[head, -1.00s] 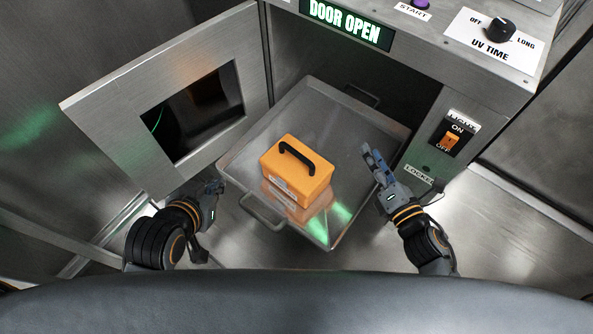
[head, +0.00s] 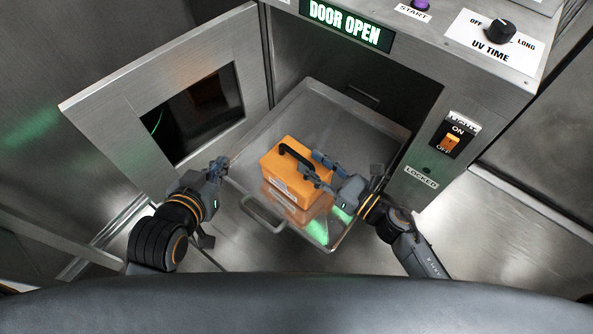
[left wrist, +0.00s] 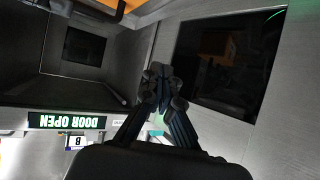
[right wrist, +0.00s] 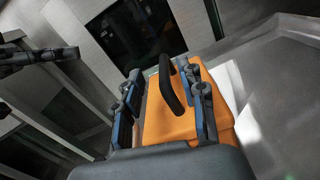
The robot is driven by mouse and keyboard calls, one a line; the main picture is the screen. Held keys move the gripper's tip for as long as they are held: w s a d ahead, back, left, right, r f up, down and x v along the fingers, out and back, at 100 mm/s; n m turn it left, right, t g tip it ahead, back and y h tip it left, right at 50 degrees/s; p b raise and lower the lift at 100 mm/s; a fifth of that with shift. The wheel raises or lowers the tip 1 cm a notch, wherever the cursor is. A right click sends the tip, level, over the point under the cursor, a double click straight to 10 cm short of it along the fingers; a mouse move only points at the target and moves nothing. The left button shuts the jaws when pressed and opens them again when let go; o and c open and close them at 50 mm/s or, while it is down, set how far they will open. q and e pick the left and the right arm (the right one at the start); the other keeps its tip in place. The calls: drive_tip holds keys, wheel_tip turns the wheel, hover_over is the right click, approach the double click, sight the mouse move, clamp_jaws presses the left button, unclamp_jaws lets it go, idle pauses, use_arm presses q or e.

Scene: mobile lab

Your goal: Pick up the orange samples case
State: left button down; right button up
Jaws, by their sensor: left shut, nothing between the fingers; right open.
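The orange samples case (head: 283,176) sits upright on the metal tray, its black handle (head: 297,155) raised on top. My right gripper (head: 312,168) is open over the case's right side. In the right wrist view the case (right wrist: 180,125) and its handle (right wrist: 170,88) show between the two open fingers (right wrist: 165,100); I cannot tell whether the fingers touch it. My left gripper (head: 218,168) is shut and empty, left of the tray by the open door. In the left wrist view its fingertips (left wrist: 160,85) are together.
The metal tray (head: 345,120) extends from the chamber, with a front handle (head: 262,214). The open door (head: 110,110) with its dark window stands at left. A control panel with a light switch (head: 452,142) and UV knob (head: 500,31) is at right.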

drive_tip(key=w+a, duration=0.1)
drive_tip(key=w+a+f, duration=0.1)
drive_tip(key=a, duration=0.1)
drive_tip(key=shift+w+a+f+b, duration=0.1)
drive_tip(key=shift+w+a+b, duration=0.05)
drive_tip(key=shift+w+b, duration=0.25)
drive_tip(key=shift+w+a, duration=0.25)
drive_tip(key=shift+a, duration=0.1)
use_arm(q)
drive_tip(key=w+r+t, duration=0.1)
drive_tip(key=w+d+r+t, duration=0.1)
drive_tip(key=r, duration=0.1)
drive_tip(key=shift+w+r+h, duration=0.1)
drive_tip(key=shift+r+h, duration=0.15)
drive_tip(key=shift+h, duration=0.15)
use_arm(e)
clamp_jaws()
